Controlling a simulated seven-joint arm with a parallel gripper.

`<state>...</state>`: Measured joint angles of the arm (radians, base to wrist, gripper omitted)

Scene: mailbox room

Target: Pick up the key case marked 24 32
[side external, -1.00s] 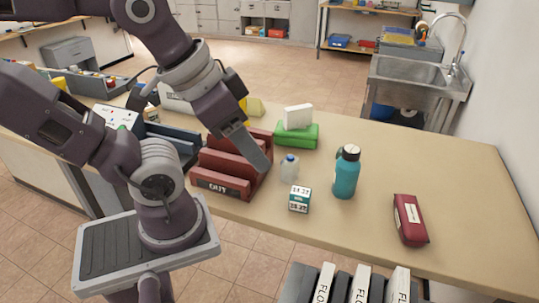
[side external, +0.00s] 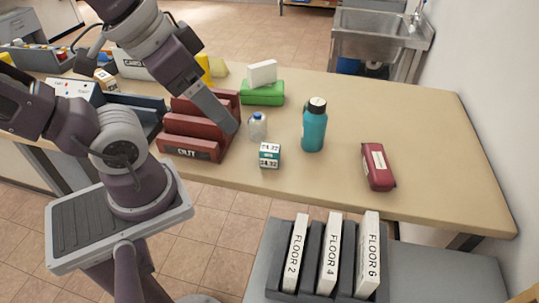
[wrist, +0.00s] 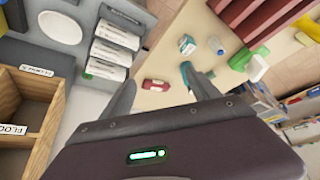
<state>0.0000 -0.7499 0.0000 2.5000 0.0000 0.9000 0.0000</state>
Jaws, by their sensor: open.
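The key case (side external: 269,155) is a small white and teal box, standing on the table in front of the small clear bottle. Its label appears to read 24 32. It also shows in the wrist view (wrist: 186,45), beyond my fingers, where its marking is too small to read. My gripper (side external: 232,127) is in front of the red sorter, up and left of the case and apart from it. In the wrist view its two fingers (wrist: 158,77) are spread with nothing held between them.
The red sorter (side external: 190,148) stands left of the case. A small clear bottle (side external: 258,128), a teal bottle (side external: 314,130) and a red pouch (side external: 378,168) stand or lie nearby. A green box (side external: 262,93) is behind. Floor-labelled binders (side external: 329,255) stand in front, below the table. The table's right side is clear.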

